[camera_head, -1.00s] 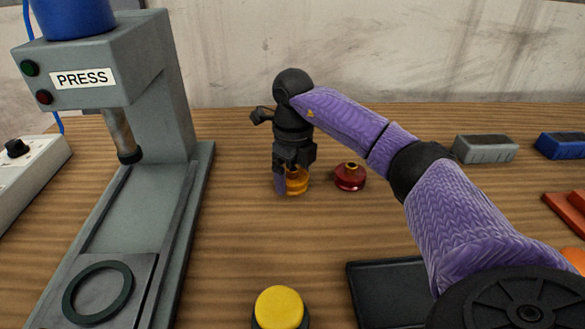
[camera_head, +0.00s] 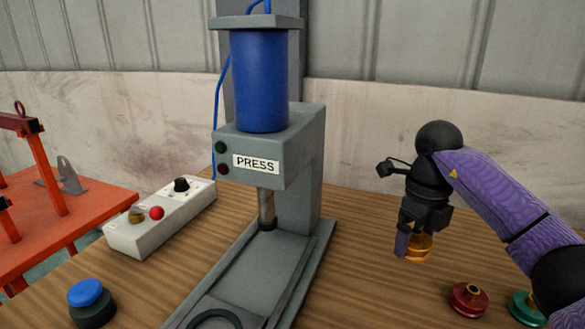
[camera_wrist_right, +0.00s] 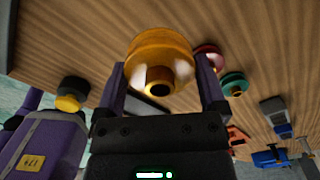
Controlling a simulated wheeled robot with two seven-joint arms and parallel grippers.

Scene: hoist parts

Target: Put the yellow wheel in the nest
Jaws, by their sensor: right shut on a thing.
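The yellow wheel (camera_head: 420,247) is an orange-yellow grooved disc with a hub. My right gripper (camera_head: 412,243) is shut on it, and it appears to be held above the table. In the right wrist view the wheel (camera_wrist_right: 158,62) sits between the two fingers of the right gripper (camera_wrist_right: 160,92), its dark bore facing the camera. The nest, a dark ring (camera_head: 216,319) on the press base, lies well to the left of the wheel and nearer the front; the bottom picture edge cuts it off. My left gripper is not in view.
The grey press (camera_head: 300,170) stands left of my right gripper. A red wheel (camera_head: 468,299) and a green wheel (camera_head: 525,307) stand on the table to the right. A white control box (camera_head: 160,222) and a blue button (camera_head: 90,301) are at left. Bare wood separates press and gripper.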

